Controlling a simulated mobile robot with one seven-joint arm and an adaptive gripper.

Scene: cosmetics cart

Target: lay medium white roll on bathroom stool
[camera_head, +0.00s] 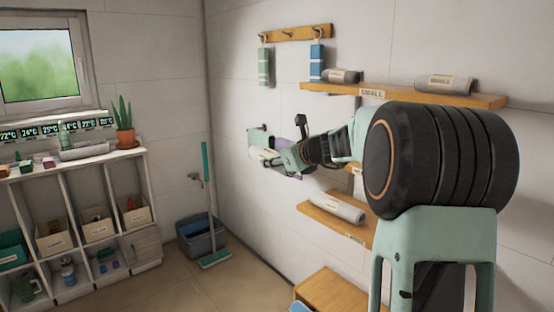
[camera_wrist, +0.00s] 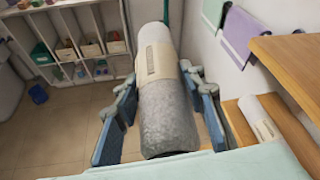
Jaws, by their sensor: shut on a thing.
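My gripper (camera_wrist: 163,100) is shut on a light grey-white roll (camera_wrist: 168,118) with a cream label band; the fingers press its two sides. In the head view my gripper (camera_head: 283,160) holds the roll (camera_head: 262,154) up in the air near the back wall, left of the shelves. The roll's label is too small to read. A wooden stool top (camera_head: 335,291) shows at the bottom of the head view, lower than my gripper and to its right. Its lower part is out of frame. I cannot make out the stool in the wrist view.
The upper wall shelf (camera_head: 440,96), marked SMALL, bears two rolls. A lower shelf (camera_head: 320,222) bears another roll (camera_head: 338,208). Towels hang on the wall behind my gripper. A bucket (camera_head: 200,238) and mop stand in the corner. A white cubby unit (camera_head: 150,215) is at left.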

